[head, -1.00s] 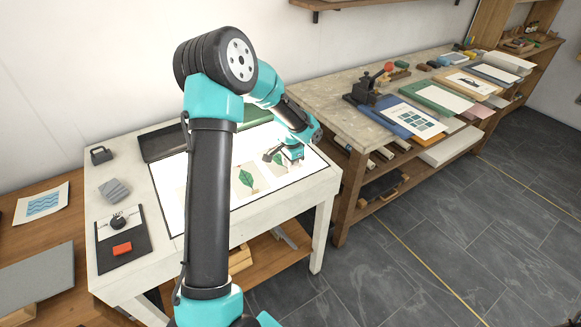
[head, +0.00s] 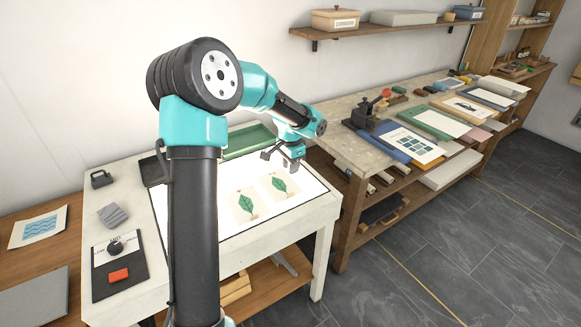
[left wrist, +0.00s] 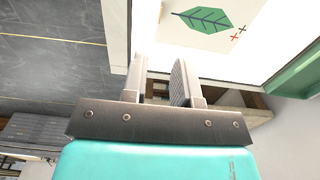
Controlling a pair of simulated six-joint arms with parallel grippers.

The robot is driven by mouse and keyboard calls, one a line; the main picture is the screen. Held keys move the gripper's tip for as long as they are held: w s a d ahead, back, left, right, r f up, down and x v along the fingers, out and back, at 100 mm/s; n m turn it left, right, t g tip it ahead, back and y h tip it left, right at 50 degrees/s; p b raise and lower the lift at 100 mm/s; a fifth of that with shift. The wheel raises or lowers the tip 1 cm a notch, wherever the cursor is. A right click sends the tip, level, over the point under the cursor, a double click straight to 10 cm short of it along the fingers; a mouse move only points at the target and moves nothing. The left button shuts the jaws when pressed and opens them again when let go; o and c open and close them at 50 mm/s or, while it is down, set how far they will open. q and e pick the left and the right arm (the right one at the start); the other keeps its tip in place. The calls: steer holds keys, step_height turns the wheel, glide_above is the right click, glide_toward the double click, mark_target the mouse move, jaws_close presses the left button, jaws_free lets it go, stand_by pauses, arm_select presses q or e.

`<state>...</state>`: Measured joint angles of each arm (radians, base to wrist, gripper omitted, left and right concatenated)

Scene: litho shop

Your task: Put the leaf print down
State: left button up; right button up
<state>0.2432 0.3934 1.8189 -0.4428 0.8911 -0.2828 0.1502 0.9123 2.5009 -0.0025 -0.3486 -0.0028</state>
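Two leaf prints lie side by side on the bright light panel (head: 225,222) of the white table. The left print (head: 242,213) and the right print (head: 285,195) each show a dark green leaf on cream paper. My left gripper (head: 278,165) is above the back right part of the panel, apart from the prints. In the left wrist view its two fingers (left wrist: 160,80) stand apart with nothing between them. My right gripper is not in view.
A green tray (head: 248,141) sits at the panel's back edge, also seen in the left wrist view (left wrist: 300,90). The stone-topped bench (head: 345,140) on the right holds a press and several prints.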

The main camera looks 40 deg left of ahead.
arm_select(q)
steer(key=shift+o, duration=0.6)
step_height(320, 180, up, 5)
glide_above(291, 191)
steer(key=s+d, duration=0.2)
step_height(291, 191, down, 12)
steer(key=shift+f, duration=0.1)
stand_by(0.4)
steer(key=shift+s+f, duration=0.1)
steer(key=shift+f, duration=2.45)
